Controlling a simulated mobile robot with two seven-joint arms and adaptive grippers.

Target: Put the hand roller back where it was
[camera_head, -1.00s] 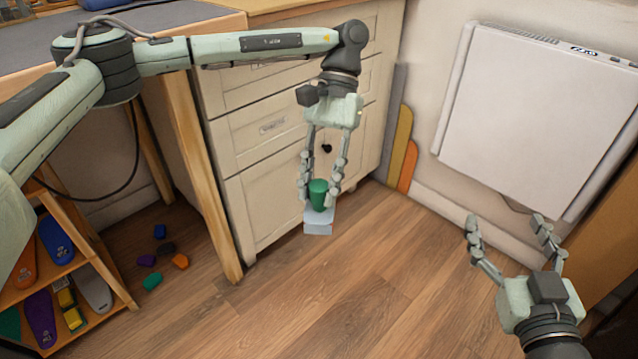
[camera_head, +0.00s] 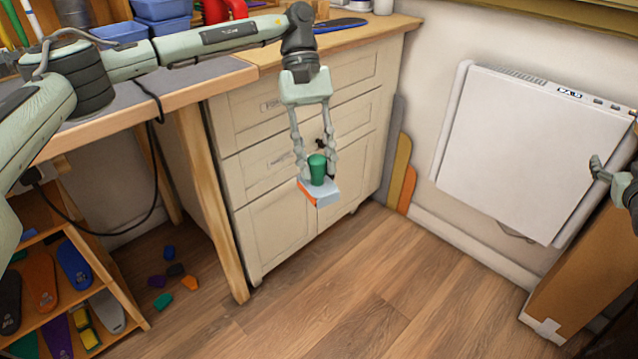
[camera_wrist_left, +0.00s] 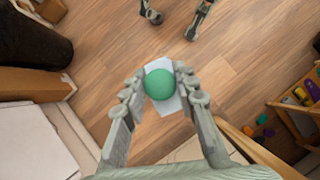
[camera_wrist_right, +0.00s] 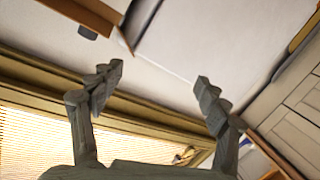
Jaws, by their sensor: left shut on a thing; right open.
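The hand roller has a green handle (camera_head: 317,169) and a pale block-like lower part (camera_head: 326,191) with an orange edge. My left gripper (camera_head: 316,178) is shut on the handle and holds it in the air in front of the drawer cabinet. In the left wrist view, the rounded green end (camera_wrist_left: 159,84) sits between the fingers, with the pale part behind it. My right gripper (camera_wrist_right: 153,78) is open and empty; in the head view it is partly cut off at the right edge.
Blue bins (camera_head: 160,10) are on the bench. A shelf with insoles (camera_head: 85,290) stands lower left, near small coloured pieces on the floor. A white panel (camera_head: 540,150) hangs at right. The middle floor is clear.

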